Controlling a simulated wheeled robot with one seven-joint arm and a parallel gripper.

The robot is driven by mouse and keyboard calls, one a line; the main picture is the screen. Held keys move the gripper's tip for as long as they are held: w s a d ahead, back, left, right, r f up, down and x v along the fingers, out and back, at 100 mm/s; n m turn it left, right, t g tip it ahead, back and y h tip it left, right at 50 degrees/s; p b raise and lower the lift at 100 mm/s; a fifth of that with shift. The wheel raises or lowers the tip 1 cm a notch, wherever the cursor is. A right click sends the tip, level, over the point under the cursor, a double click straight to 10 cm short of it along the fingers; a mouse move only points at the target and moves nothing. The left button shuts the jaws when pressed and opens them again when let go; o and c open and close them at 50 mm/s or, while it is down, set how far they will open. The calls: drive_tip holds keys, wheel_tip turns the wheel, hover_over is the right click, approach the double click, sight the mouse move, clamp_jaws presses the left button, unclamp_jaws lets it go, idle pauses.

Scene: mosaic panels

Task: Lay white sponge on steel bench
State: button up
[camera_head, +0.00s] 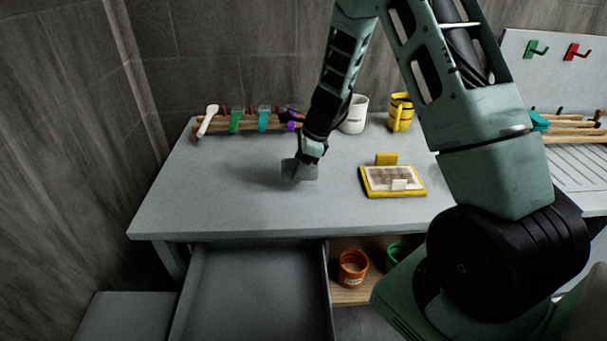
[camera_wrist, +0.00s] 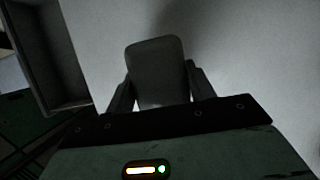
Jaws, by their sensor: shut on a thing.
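My gripper (camera_head: 302,164) is over the middle of the steel bench (camera_head: 230,200), pointing down. In the wrist view my gripper (camera_wrist: 160,95) is shut on a rounded block, which I take to be the white sponge (camera_wrist: 157,65); it looks grey in the shade. In the head view the sponge is small and partly hidden by the fingers. A shadow lies on the bench to its left. I cannot tell whether the sponge touches the bench top.
A yellow-framed mosaic panel (camera_head: 393,194) lies right of my gripper. A white mug (camera_head: 354,115), a yellow mug (camera_head: 401,112) and a tool rack (camera_head: 250,122) stand along the back. An open drawer (camera_head: 250,285) juts out in front. The bench's left part is clear.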

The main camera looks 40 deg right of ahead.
sight(299, 188)
drive_tip(key=shift+f, duration=2.15)
drive_tip(key=shift+f, duration=0.2)
drive_tip(key=o, duration=0.9)
drive_tip(key=shift+r, duration=0.1)
drive_tip(key=shift+r, duration=0.1)
